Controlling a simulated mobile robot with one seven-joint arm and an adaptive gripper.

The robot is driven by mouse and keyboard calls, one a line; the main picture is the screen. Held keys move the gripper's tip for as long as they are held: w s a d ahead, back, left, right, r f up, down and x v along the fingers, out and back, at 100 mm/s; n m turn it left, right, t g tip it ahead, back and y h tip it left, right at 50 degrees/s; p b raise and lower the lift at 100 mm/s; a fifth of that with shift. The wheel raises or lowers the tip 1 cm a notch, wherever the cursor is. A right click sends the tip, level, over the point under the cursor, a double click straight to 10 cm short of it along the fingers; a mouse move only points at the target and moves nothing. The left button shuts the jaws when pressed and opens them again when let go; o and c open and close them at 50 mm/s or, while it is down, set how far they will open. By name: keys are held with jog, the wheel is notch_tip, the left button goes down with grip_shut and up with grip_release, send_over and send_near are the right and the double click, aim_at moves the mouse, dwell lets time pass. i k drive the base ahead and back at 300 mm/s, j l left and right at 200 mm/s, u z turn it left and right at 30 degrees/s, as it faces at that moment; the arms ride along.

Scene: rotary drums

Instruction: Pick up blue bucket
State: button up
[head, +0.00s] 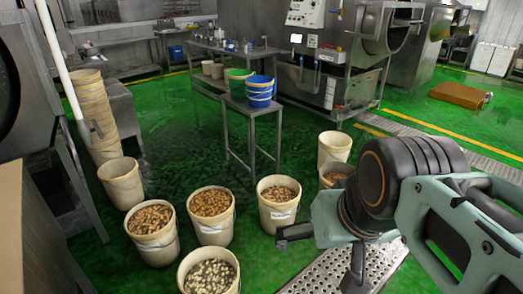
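The blue bucket (261,92) stands upright on a small grey metal table (250,110) in the middle of the head view. A green bucket (237,80) stands just left of it and partly behind it. My gripper (316,264) is at the lower right, in front of the table and well apart from the blue bucket. Its two dark fingers are spread, with nothing seen held between them. The blue bucket's far side is hidden.
Several cream buckets of brown pieces, such as one (211,203), stand on the green floor before the table. Stacked cream buckets (94,110) rise at left. A steel machine (330,60) stands behind. A perforated metal plate (335,272) lies below my gripper.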

aim_at(260, 88)
jog(key=i+l+z, duration=1.05)
jog(key=z, duration=0.2)
jog(key=i+z, duration=0.55)
jog(key=i, duration=1.15)
jog(key=i+l+u, duration=0.15)
jog(key=i, duration=1.05)
jog(key=i+u, duration=0.35)
jog(key=i, duration=0.15)
jog(key=i+u, duration=0.3)
jog(key=i, duration=0.25)
jog(key=i+u, duration=0.25)
jog(key=i, duration=0.3)
jog(key=i+u, duration=0.25)
jog(key=i, duration=0.3)
